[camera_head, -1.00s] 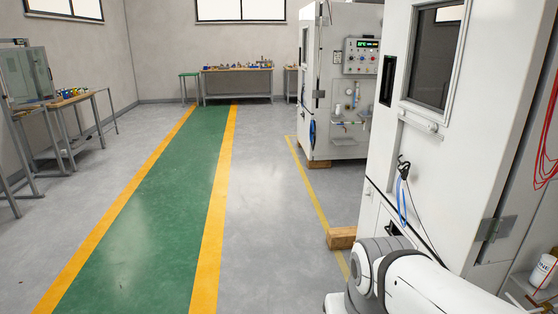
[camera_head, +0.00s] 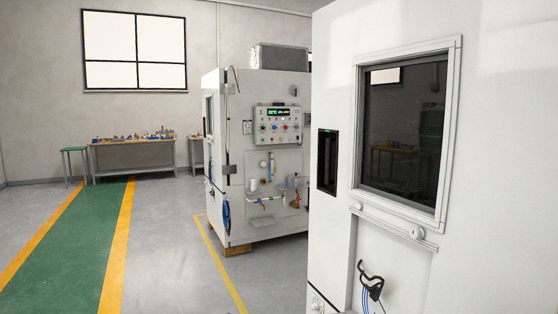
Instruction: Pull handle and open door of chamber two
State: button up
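A large white chamber (camera_head: 476,190) stands close on the right, with its front door facing me at an angle. The door has a dark window (camera_head: 402,135) in a white frame. A black recessed handle (camera_head: 327,162) sits at the left of the window. The door looks shut. No label tells which chamber is number two. A second white chamber (camera_head: 222,150) with a control panel (camera_head: 277,125) on its side stands farther back. My gripper is not in view.
A green walkway with yellow edges (camera_head: 75,240) runs along the left floor and is clear. A workbench (camera_head: 135,155) with small items and a green stool (camera_head: 73,165) stand at the back wall. A black hook with blue cords (camera_head: 371,283) hangs below the window.

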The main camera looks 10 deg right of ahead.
aim_at(489, 244)
jog(key=z, duration=0.1)
jog(key=i, duration=1.25)
jog(key=z, duration=0.15)
